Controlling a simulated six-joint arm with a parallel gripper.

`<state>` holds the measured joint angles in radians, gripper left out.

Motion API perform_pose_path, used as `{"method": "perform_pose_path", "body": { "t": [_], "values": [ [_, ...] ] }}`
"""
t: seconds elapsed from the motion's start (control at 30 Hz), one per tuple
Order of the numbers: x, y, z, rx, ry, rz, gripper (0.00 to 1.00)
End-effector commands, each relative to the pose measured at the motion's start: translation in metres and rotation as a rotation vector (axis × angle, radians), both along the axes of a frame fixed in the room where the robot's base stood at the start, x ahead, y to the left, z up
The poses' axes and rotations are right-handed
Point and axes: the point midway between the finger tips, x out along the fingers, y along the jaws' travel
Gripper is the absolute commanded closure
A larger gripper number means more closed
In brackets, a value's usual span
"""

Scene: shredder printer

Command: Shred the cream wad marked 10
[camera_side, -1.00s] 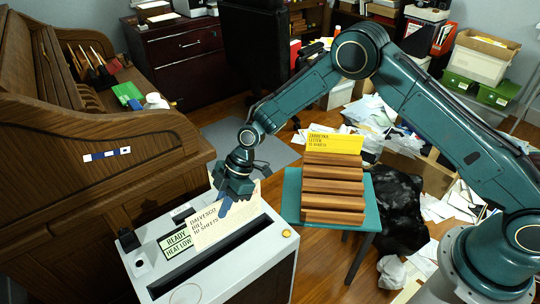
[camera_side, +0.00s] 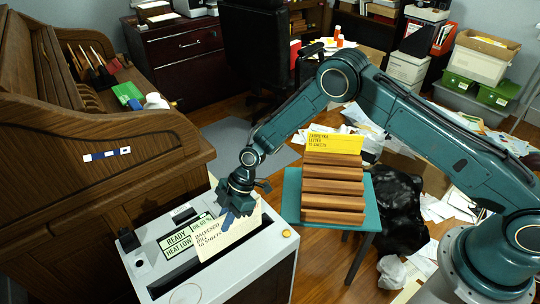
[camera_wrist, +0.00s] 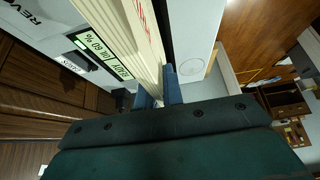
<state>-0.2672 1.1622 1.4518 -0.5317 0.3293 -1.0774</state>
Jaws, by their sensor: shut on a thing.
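The cream wad (camera_side: 213,243), printed with "Dalvesco bill 10 sheets", is held upright above the shredder (camera_side: 283,262). Its lower edge is over the long dark slot (camera_side: 245,246); I cannot tell whether it has entered it. My gripper (camera_side: 229,219) is shut on the wad's upper part from above. In the wrist view, the blue fingers of my gripper (camera_wrist: 160,93) pinch the edge of the wad (camera_wrist: 130,35), whose sheets show as a layered stack.
A wooden roll-top desk (camera_side: 90,170) stands left of the shredder. A black bag (camera_side: 398,205) and loose papers cover the floor at right.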

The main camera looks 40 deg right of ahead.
Motion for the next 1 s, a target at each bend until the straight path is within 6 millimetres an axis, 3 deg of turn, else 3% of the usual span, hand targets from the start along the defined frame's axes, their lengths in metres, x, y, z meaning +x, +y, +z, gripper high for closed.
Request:
{"method": "perform_pose_path", "body": {
  "t": [0.3, 0.73, 0.77, 0.87, 1.0],
  "values": [
    [0.0, 0.0, -0.015, 0.0, 0.0, -0.001, 1.0],
    [0.0, 0.0, -0.018, 0.0, -0.001, 0.0, 1.0],
    [0.0, 0.0, -0.018, 0.0, -0.001, 0.0, 0.88],
    [0.0, 0.0, -0.018, 0.0, -0.001, 0.0, 0.68],
    [0.0, 0.0, -0.018, 0.0, -0.001, 0.0, 0.66]
  ]
}}
